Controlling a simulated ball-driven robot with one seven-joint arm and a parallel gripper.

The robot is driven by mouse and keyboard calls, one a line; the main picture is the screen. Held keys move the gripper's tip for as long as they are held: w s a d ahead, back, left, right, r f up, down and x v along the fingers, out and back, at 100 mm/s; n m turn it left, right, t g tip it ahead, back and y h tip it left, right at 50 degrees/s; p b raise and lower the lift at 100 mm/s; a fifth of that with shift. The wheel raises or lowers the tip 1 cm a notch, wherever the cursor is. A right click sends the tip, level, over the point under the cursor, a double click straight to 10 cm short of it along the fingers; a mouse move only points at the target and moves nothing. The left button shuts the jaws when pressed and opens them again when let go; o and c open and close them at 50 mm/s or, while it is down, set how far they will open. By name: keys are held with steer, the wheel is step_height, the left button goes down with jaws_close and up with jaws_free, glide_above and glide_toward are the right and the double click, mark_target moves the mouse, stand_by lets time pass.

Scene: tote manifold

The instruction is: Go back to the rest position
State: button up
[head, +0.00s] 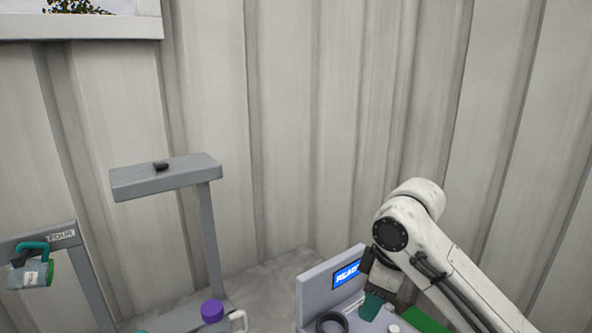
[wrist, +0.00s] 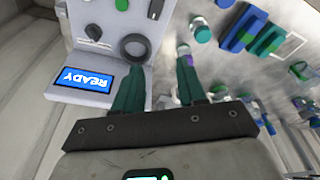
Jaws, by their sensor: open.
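My gripper (head: 371,306) is at the lower right of the head view, at the end of my white arm, in front of a grey device (head: 315,290). In the wrist view my gripper (wrist: 160,62) shows two green fingers, spread apart with nothing held between them. The device's blue screen (head: 347,274) reads "READY"; the screen also shows in the wrist view (wrist: 86,79). A dark ring (wrist: 133,46) lies on the device close to one fingertip. In the head view the ring (head: 332,322) is at the bottom edge.
A grey post with a flat top (head: 165,177) stands left, with a small dark object on it. A labelled stand (head: 45,240) holds a green-handled item (head: 32,272). A purple-topped item (head: 212,311) is below. The wrist view shows several green and blue parts (wrist: 250,30) on the surface.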

steer(key=s+a+f+m+t+y, duration=0.3)
steer(key=s+a+f+m, duration=0.2)
steer(key=s+f, duration=0.3)
steer(key=s+d+f+m+h, duration=0.35)
steer(key=s+d+f, duration=0.25)
steer(key=s+d, duration=0.35)
steer(key=s+d+f+m+h, duration=0.2)
steer(key=s+d+f+m, duration=0.35)
steer(key=s+d, duration=0.35)
steer(key=s+f+g+b, duration=0.3)
steer(key=s+f+b, duration=0.7)
steer(key=f, duration=0.6)
steer(key=shift+s+f+n, duration=0.2)
steer(key=shift+s+n, duration=0.1)
steer(key=shift+s, duration=0.25)
